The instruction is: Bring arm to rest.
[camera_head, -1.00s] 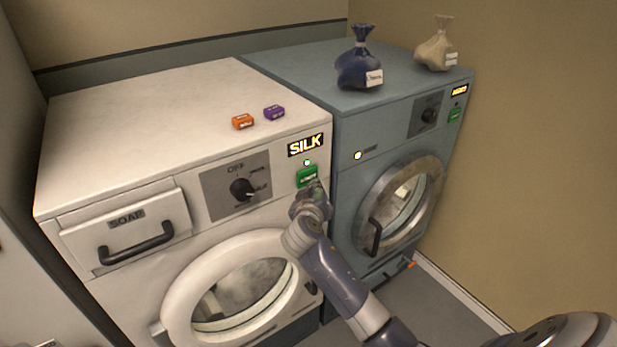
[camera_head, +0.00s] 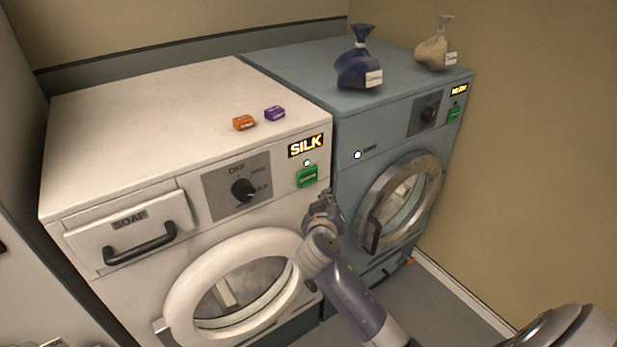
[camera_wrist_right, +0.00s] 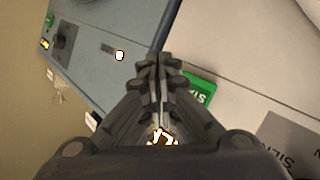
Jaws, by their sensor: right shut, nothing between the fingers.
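My right gripper (camera_head: 326,201) is in front of the white washing machine (camera_head: 150,95), just below and right of its green button (camera_head: 307,176). In the right wrist view, my right gripper (camera_wrist_right: 157,75) is shut with its fingers together and nothing between them. The green button also shows there (camera_wrist_right: 200,92), beside the fingers and partly hidden by them. In the head view the gripper is clear of the button's face. My left gripper is not in view.
A blue-grey machine (camera_head: 300,65) stands to the right, with a dark blue bag (camera_head: 358,70) and a beige bag (camera_head: 432,52) on top. An orange box (camera_head: 244,123) and a purple box (camera_head: 274,113) lie on the white machine. Floor (camera_head: 420,300) shows at the lower right.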

